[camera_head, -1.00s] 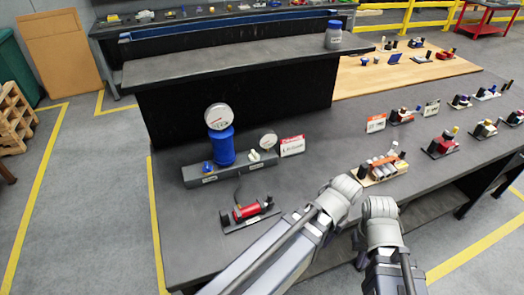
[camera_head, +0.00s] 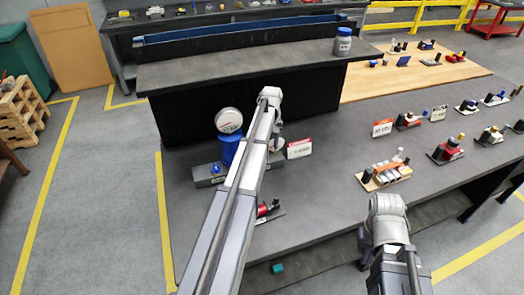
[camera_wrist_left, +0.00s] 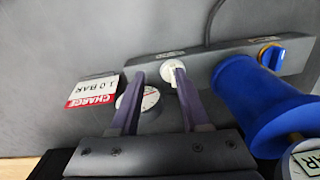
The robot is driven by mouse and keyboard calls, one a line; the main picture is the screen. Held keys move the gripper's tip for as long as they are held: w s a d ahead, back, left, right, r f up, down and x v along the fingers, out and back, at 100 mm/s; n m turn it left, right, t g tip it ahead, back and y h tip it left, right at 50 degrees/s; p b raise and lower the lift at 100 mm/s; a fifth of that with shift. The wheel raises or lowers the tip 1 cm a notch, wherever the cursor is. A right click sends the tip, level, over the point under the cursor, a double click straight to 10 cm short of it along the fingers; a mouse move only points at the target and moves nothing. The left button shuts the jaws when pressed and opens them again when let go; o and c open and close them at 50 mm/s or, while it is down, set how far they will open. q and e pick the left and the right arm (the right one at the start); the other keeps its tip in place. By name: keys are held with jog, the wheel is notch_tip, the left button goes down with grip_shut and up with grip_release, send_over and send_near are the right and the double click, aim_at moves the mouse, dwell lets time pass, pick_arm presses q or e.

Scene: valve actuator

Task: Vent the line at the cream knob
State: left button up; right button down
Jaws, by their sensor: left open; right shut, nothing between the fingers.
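The cream knob (camera_wrist_left: 171,71) sits on a grey manifold bar (camera_wrist_left: 215,62) in the left wrist view. My left gripper (camera_wrist_left: 158,74) is open, its fingertips beside the knob, with the right finger closest and overlapping its edge in the picture. I cannot tell whether they touch. In the head view my left arm (camera_head: 250,150) hides the knob and its own fingers. On the bar are a blue knob (camera_wrist_left: 271,56), a blue cylinder (camera_wrist_left: 258,100) with a large gauge (camera_head: 229,120), and a small gauge (camera_wrist_left: 137,101). My right arm's wrist (camera_head: 388,205) shows, but its fingers do not.
A sign reading CHARGE 1.0 BAR (camera_wrist_left: 93,91) stands by the small gauge. A red pump (camera_head: 264,209) is partly behind my left arm. A tray of parts (camera_head: 384,176) lies to the right. The dark tabletop (camera_head: 330,215) between is clear.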

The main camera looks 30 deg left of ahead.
pick_arm(q)
jog(key=shift+n, duration=0.6)
jog(key=a, duration=0.2)
jog(key=w+a, duration=0.1)
jog(key=a, duration=0.1)
jog(key=shift+a+r, duration=0.1)
jog(key=shift+r, duration=0.15)
notch_tip(320, 180, down, 8)
jog(key=b, duration=0.7)
jog(key=shift+b, duration=0.4)
jog(key=shift+r, duration=0.1)
grip_shut()
jog(key=shift+s, duration=0.1)
